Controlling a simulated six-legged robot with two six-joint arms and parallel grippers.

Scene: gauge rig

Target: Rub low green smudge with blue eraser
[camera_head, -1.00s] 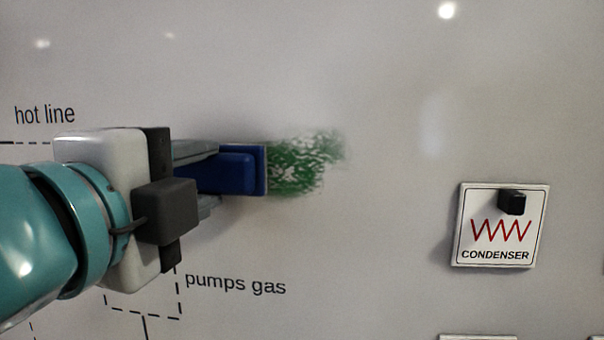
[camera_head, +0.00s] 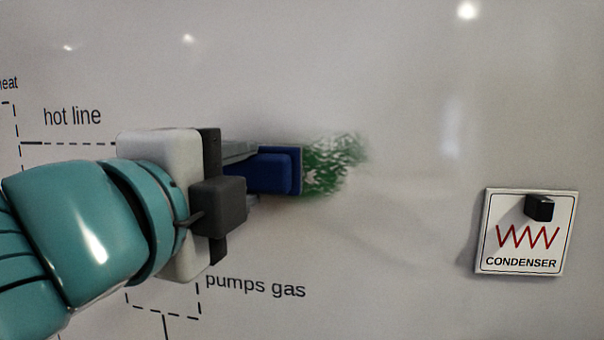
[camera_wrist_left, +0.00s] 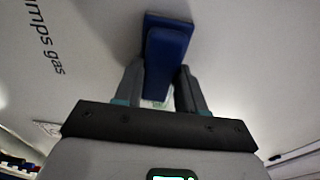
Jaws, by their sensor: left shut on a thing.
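The blue eraser (camera_head: 275,171) is held in my left gripper (camera_head: 262,172), its pad side facing the white board. The eraser (camera_wrist_left: 166,45) also shows in the left wrist view, between the two fingers of the left gripper (camera_wrist_left: 160,92). The green smudge (camera_head: 332,163) is on the board just right of the eraser. It is patchy, with white gaps, and its left part is hidden behind the eraser. I cannot tell for sure whether the pad touches the board. My right gripper is not in view.
A white CONDENSER card (camera_head: 526,232) with a black knob (camera_head: 539,207) sits on the board at the right. Printed "hot line" (camera_head: 72,117) and "pumps gas" (camera_head: 255,286) labels with dashed lines are at the left. The board between smudge and card is clear.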

